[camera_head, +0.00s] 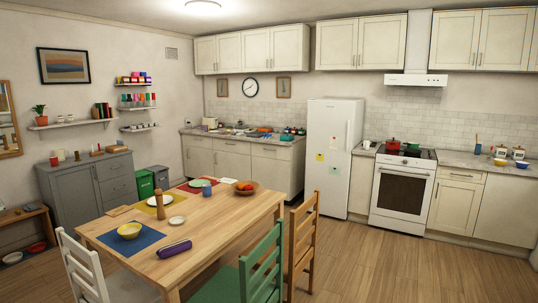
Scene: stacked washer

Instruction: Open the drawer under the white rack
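I cannot make out for sure which thing is the white rack; the items on the left counter (285,143) are small and crowded. Under that counter, cream base cabinets have a row of drawer fronts along the top: a left one (198,141), a middle one (232,147) and a right one (271,152). All look shut. Another shut drawer front (460,175) is under the right counter, right of the oven. The grey cabinet (67,190) at the left also has shut drawers (118,170) on its right side. My gripper is not in view.
A wooden dining table (215,225) with bowls and plates stands in front. A white chair (82,268), a green chair (250,270) and a wooden chair (301,240) surround it. A white fridge (330,155) and oven (402,192) stand behind. Open floor (400,260) lies at the right.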

